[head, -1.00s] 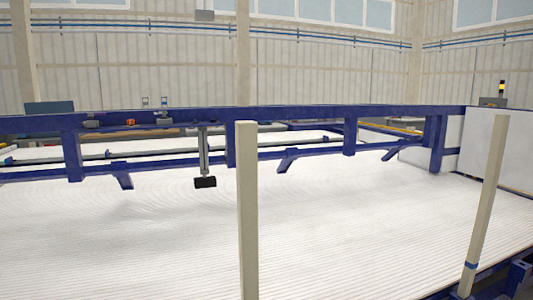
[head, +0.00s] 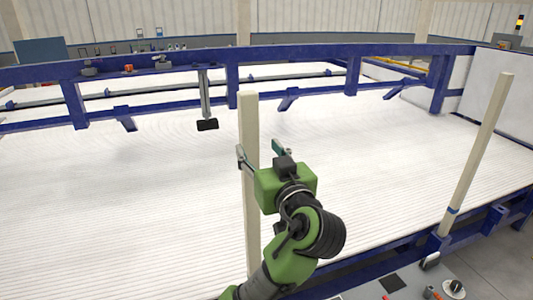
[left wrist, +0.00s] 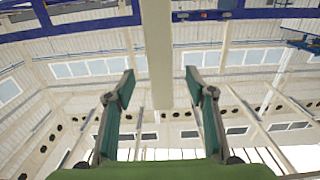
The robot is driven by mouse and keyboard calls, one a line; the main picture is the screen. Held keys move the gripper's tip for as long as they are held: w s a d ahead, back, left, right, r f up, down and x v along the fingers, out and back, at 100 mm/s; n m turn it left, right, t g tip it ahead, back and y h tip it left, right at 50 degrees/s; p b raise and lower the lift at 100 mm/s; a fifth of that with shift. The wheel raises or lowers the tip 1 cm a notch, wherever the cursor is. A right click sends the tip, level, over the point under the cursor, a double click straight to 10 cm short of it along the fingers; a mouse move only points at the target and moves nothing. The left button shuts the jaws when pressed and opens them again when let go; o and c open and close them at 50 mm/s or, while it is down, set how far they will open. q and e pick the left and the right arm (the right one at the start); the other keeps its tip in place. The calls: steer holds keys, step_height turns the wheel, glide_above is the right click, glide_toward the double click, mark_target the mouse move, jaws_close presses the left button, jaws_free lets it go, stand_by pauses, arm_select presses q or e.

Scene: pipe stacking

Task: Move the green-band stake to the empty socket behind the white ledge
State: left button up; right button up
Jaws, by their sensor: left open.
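A tall pale stake (head: 249,125) stands upright near the middle of the head view; no green band shows on its visible part. It also shows in the left wrist view (left wrist: 158,50), lined up between the two fingers. My left gripper (head: 261,152) is open beside the upper part of this stake, its fingers apart and not closed on it. A second pale stake (head: 480,150) with a blue band (head: 453,211) stands tilted at the right. An empty socket cannot be made out. My right gripper is not in view.
A wide white ribbed surface (head: 100,210) lies behind the stakes. A blue beam frame (head: 300,58) crosses above it, with a hanging black-ended post (head: 207,124). A grey control panel (head: 400,285) with knobs is at the lower right.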

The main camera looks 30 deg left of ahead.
mark_target(251, 138)
arm_select(q)
steer(key=p+x, duration=0.2)
steer(key=x, duration=0.5)
steer(key=shift+w+a+r, duration=0.1)
steer(key=shift+w+a, duration=0.05)
steer(key=shift+w+a+p, duration=0.3)
steer(key=shift+w+a, duration=0.15)
steer(key=shift+a, duration=0.1)
jaws_close()
steer(key=shift+w+r+p, duration=0.1)
steer(key=shift+r+p, duration=0.6)
steer(key=shift+r, duration=0.2)
step_height(251, 138, up, 2)
steer(key=shift+r+p, duration=0.15)
steer(key=shift+p, duration=0.45)
steer(key=shift+r+p, duration=1.45)
steer(key=shift+r, duration=0.95)
